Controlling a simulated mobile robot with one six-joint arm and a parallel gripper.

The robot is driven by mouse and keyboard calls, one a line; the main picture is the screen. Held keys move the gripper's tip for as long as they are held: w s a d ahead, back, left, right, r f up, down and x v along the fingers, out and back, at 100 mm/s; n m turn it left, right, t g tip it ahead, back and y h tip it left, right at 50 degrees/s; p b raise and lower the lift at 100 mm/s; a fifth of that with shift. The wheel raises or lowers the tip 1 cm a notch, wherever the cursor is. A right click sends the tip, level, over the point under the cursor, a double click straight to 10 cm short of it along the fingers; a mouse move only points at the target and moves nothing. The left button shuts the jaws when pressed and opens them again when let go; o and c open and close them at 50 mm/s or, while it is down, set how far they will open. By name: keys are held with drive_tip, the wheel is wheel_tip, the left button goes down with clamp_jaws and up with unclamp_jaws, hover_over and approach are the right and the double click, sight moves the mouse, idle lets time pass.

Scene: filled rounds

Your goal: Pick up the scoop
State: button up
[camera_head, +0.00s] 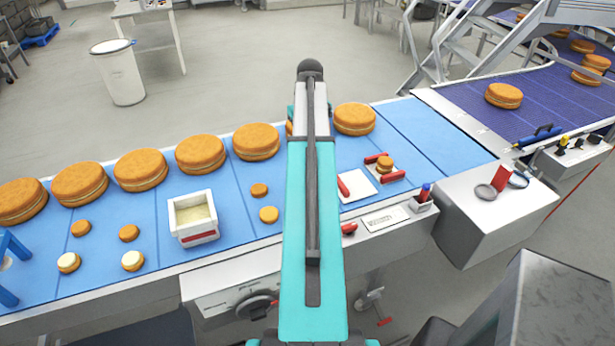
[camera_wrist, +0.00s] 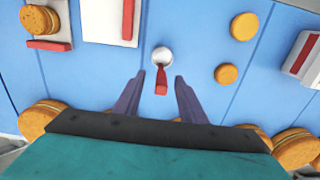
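The scoop (camera_wrist: 161,82) lies on the blue belt in the wrist view, with a round, pale metallic bowl and a short red handle. My gripper (camera_wrist: 160,76) is open, and its two dark fingers lie on either side of the red handle in the picture, with gaps on both sides. The frames do not show clearly how high the fingers are above the belt. In the head view my arm covers the scoop and the fingertips.
Large filled rounds (camera_head: 200,153) line the belt's far side. A white box (camera_head: 194,217) of pale filling and small rounds (camera_head: 269,214) stand left of my arm. A white board (camera_head: 357,186) and red-sided holder (camera_head: 385,169) are at right. Bare belt (camera_head: 415,125) lies beyond.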

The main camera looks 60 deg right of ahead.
drive_tip(key=shift+f+b, duration=0.3)
drive_tip(key=shift+f, duration=0.55)
drive_tip(key=shift+w, duration=0.1)
drive_tip(key=f+b, duration=0.1)
drive_tip(key=f, duration=0.1)
drive_tip(key=f+b, duration=0.1)
drive_tip(key=shift+w+f+b, duration=0.15)
drive_tip(key=shift+w+b, duration=0.1)
drive_tip(key=shift+b, duration=0.05)
drive_tip(key=shift+f+b, duration=0.6)
drive_tip(key=shift+f, duration=0.35)
drive_tip(key=shift+c, duration=0.5)
clamp_jaws()
